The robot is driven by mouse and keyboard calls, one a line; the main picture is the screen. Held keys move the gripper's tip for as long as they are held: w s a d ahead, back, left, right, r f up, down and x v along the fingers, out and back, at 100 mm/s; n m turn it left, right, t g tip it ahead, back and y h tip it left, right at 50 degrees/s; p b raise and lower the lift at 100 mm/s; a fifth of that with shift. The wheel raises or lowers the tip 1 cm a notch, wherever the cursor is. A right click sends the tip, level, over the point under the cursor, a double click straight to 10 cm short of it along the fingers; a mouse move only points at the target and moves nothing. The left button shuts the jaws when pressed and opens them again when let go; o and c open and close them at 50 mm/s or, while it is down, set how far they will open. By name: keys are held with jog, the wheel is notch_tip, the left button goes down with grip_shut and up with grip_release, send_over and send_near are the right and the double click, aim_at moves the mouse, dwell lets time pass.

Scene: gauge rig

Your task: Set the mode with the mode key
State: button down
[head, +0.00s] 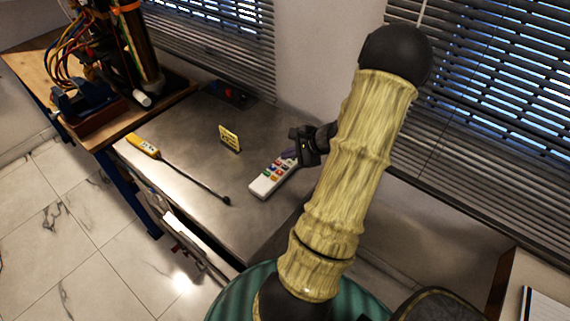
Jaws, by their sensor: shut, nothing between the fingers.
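A white handheld unit (266,186) with several coloured keys lies on the grey metal bench top, right of its middle. Which of its keys is the mode key is too small to read. My gripper (292,154) is shut and empty at the upper right end of the unit, close to or touching its keys; I cannot tell which. The gripper and my arm partly hide that end of the unit.
A yellow probe (145,146) with a long dark rod lies on the bench (185,170) at left. A small yellow sign (229,138) stands behind the unit. A wired rig (135,50) stands at back left. Window blinds (500,90) line the wall at right.

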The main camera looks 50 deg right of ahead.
jog(key=shift+r+p, duration=0.75)
jog(key=shift+r, duration=0.65)
jog(key=s+a+r+n+g+h, duration=0.1)
jog(key=a+r+n+g, duration=0.2)
jog(key=a+n, duration=0.9)
jog(key=s+a+r+n+g+h, duration=0.1)
jog(key=a+r+n+g, duration=0.2)
jog(key=a+n, duration=0.8)
jog(key=a+r, duration=0.2)
jog(key=a, duration=0.7)
jog(key=shift+s+a+r+n+h, duration=0.2)
jog(key=shift+a+r+n+h, duration=0.1)
jog(key=shift+n, duration=0.1)
